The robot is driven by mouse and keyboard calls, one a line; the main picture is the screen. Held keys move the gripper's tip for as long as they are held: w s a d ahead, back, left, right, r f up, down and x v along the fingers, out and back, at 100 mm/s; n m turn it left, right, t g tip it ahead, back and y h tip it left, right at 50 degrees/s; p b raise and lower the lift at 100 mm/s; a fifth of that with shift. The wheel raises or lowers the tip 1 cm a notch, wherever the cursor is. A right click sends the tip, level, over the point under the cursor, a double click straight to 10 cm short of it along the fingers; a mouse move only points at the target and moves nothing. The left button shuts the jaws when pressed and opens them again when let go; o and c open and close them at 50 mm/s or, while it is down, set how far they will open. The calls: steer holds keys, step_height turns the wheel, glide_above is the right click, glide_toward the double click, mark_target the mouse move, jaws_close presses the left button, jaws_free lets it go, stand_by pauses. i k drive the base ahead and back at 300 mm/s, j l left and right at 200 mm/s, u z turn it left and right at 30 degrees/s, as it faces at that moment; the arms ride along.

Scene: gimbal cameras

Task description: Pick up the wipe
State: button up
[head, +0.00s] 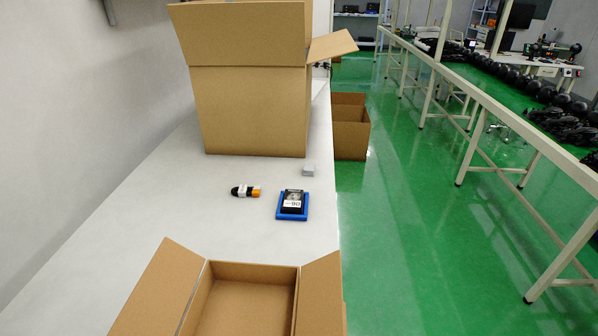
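No thing in the head view can be surely told as the wipe. A dark flat packet with a white label (292,203) lies on a blue tray or frame (279,217) near the table's right edge. A small grey block (308,171) sits behind it, close to the same edge. A small black, white and orange item (246,191) lies to the left of the packet. These things are apart from each other on the white table (150,240). My gripper is not in view.
A large open cardboard box (250,110) stands behind the small items. Another open box (250,273) stands in front. A wall borders the table's left. A brown box (350,130) stands on the green floor. A white-framed bench (500,110) is further right.

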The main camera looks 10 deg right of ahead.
mark_target(309, 169)
steer(key=i+l+z, duration=0.1)
steer(key=z, duration=0.4)
steer(key=i+z, duration=0.2)
steer(key=z, duration=0.25)
steer(key=i, duration=1.9)
steer(key=i+u, duration=0.25)
steer(key=u, duration=0.15)
steer(key=i+l+u, duration=0.15)
steer(key=u, duration=0.25)
steer(key=i+l+u, duration=0.2)
steer(key=u, duration=0.2)
steer(key=i, duration=0.05)
